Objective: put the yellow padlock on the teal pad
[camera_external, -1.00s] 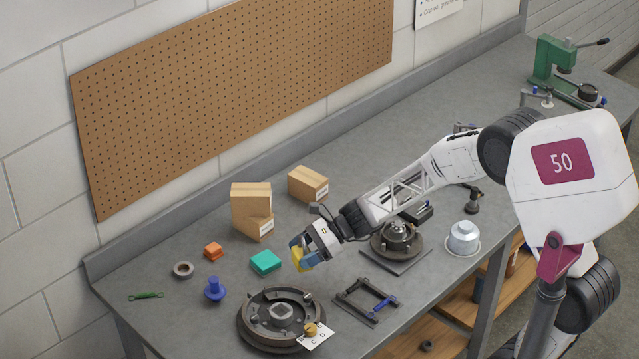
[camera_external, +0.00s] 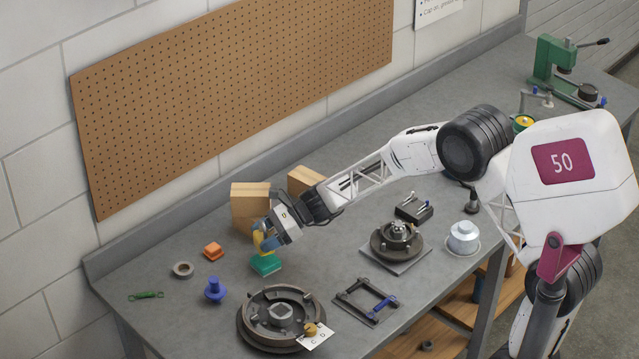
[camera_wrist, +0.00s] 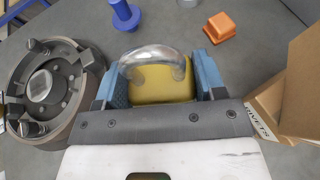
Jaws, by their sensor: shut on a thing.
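My gripper (camera_external: 263,240) is shut on the yellow padlock (camera_wrist: 162,84), with a blue finger on each side of its body. In the external view the padlock (camera_external: 258,243) is mostly hidden by the fingers. The teal pad (camera_external: 266,264) lies on the bench directly below the gripper. The padlock appears at or just above the pad; I cannot tell whether they touch. The pad is hidden in the wrist view.
Cardboard boxes (camera_external: 246,205) stand close behind my gripper. An orange block (camera_external: 213,251), a grey ring (camera_external: 183,270) and a blue knob-shaped part (camera_external: 215,290) lie to the left. A round dark fixture (camera_external: 250,322) sits in front. Bare bench lies between them.

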